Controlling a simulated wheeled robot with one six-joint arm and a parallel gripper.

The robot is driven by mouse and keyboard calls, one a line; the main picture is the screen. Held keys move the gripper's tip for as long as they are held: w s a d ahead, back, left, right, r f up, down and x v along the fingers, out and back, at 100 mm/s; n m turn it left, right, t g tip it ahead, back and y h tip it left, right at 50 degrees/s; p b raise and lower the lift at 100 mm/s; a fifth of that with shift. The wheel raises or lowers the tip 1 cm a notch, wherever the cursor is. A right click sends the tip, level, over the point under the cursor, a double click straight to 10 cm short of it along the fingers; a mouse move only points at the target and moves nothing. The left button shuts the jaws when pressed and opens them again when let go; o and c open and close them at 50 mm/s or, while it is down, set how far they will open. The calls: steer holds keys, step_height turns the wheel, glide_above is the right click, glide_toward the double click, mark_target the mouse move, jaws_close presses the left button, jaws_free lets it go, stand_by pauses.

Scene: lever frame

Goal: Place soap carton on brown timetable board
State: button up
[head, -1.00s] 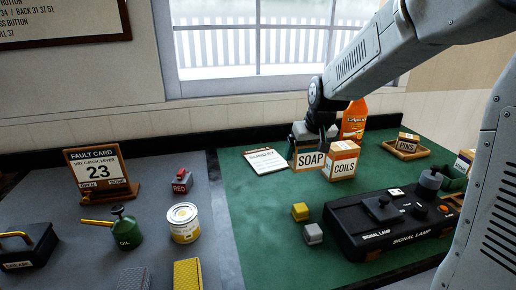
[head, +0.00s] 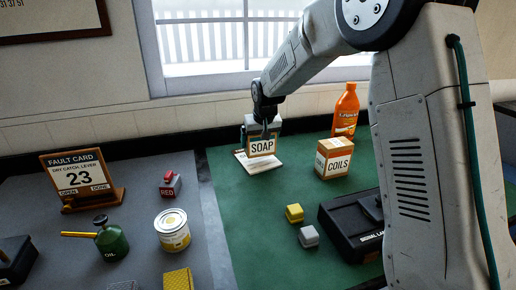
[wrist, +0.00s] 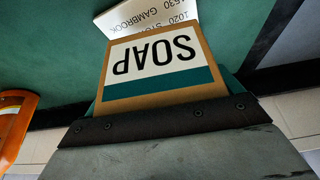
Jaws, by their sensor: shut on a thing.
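The soap carton (head: 262,147), tan with a white SOAP label, is held upright in my gripper (head: 266,128). It appears upside down in the wrist view (wrist: 155,62), with the dark jaw edge (wrist: 165,122) across it. The timetable board (head: 262,167), a brown-edged board with a white printed sheet, lies on the green bench top. The carton is in front of the board's far part in the head view. I cannot tell whether it touches the board or hangs just above it. Part of the board's sheet (wrist: 150,14) shows beyond the carton in the wrist view.
The coils carton (head: 334,158) stands right of the board, with an orange bottle (head: 345,112) behind it. A yellow block (head: 294,213) and a grey block (head: 308,236) lie nearer. A black signal lamp unit (head: 350,225) is at right. Green surface left of the blocks is clear.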

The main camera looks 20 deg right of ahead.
mark_target(258, 147)
steer(key=shift+w+a, duration=0.3)
steer(key=shift+w, duration=0.25)
steer(key=shift+d+f, duration=0.1)
steer(key=shift+f, duration=1.65)
steer(key=shift+f, duration=0.15)
steer(key=o, duration=0.9)
steer(key=shift+s, duration=0.1)
steer(key=shift+o, duration=0.2)
steer(key=v, duration=1.2)
